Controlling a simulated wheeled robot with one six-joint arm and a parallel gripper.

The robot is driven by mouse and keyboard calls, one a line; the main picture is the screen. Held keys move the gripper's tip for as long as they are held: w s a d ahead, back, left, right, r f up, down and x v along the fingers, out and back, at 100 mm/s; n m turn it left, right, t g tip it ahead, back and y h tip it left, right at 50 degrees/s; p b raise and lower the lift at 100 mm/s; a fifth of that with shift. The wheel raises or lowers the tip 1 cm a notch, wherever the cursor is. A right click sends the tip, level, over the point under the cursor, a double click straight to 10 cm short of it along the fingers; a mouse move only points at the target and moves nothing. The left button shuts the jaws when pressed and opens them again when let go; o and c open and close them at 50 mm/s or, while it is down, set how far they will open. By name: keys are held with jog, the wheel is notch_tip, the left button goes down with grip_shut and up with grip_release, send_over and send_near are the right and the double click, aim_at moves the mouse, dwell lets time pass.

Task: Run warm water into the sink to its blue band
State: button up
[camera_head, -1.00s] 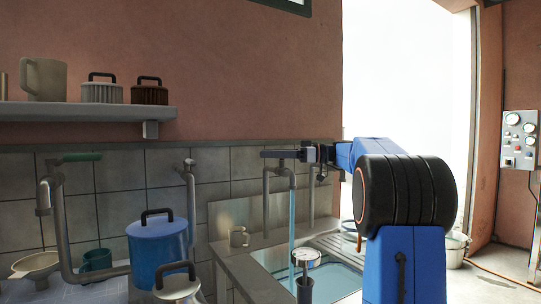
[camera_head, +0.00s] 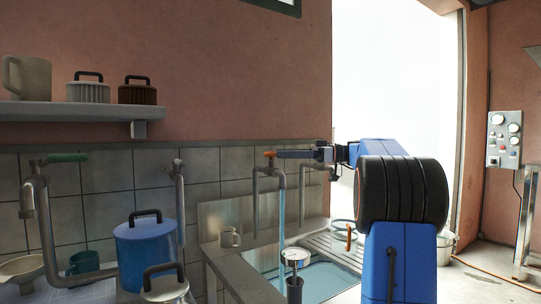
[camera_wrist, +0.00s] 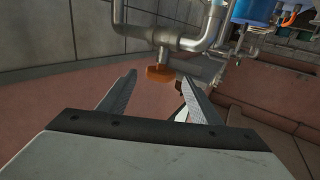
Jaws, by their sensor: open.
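The sink (camera_head: 262,262) holds pale blue water (camera_head: 325,281). A water stream (camera_head: 281,222) falls into it from the left tap pipe (camera_head: 257,195), which has an orange handle (camera_head: 269,154) on top. The handle shows in the wrist view (camera_wrist: 158,73) between and just beyond my fingertips. My gripper (camera_head: 281,154) is open and empty, just right of the handle. A second tap pipe (camera_head: 304,192) stands behind my arm; its handle is hidden. A white-faced round dial (camera_head: 295,254) stands at the sink's front. I cannot make out the blue band or the water's warmth.
A blue lidded pot (camera_head: 146,255) and a steel lidded pot (camera_head: 165,284) stand further left. A shelf (camera_head: 70,112) hangs above. A control panel (camera_head: 505,139) is on the right wall.

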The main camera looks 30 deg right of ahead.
jog(key=v, duration=0.8)
jog(key=shift+s+d, duration=0.2)
jog(key=shift+d, duration=0.15)
dwell(0.9)
